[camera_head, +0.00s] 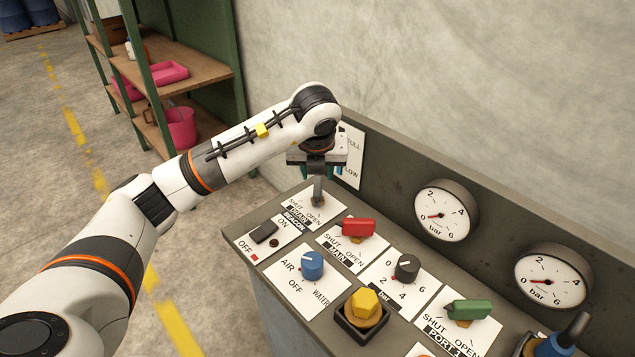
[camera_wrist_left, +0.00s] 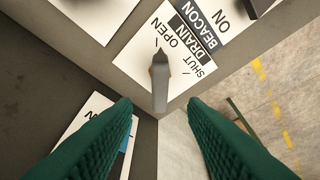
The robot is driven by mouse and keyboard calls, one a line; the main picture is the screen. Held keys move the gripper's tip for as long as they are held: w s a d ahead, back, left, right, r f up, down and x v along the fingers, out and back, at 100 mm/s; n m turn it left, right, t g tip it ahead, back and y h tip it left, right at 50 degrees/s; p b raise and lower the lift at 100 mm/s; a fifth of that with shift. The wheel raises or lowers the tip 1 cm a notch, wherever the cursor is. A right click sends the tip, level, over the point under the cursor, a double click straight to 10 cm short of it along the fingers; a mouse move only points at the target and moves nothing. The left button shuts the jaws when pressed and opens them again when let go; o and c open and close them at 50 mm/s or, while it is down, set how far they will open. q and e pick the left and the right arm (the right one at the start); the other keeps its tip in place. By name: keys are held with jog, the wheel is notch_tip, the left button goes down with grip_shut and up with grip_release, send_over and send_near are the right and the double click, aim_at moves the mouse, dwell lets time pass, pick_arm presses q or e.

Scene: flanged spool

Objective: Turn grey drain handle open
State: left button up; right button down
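The grey drain handle (camera_head: 318,190) stands on its white DRAIN plate (camera_head: 295,207) at the far left end of the panel, marked SHUT and OPEN. My left gripper (camera_head: 318,172) is above the handle, pointing down. Its green fingers are spread, one to each side of the handle's near end in the left wrist view (camera_wrist_left: 160,104), with gaps and no visible contact. My right gripper is out of view.
Close by are the black beacon switch (camera_head: 264,231), red main handle (camera_head: 358,228) and blue air/water knob (camera_head: 312,265). Farther right are a black knob (camera_head: 407,267), yellow knob (camera_head: 364,303) and green handle (camera_head: 468,309). A gauge backboard (camera_head: 385,180) rises behind.

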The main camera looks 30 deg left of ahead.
pick_arm(q)
jog(key=v, duration=0.5)
jog(key=shift+s+r, duration=0.1)
jog(key=shift+r, duration=0.15)
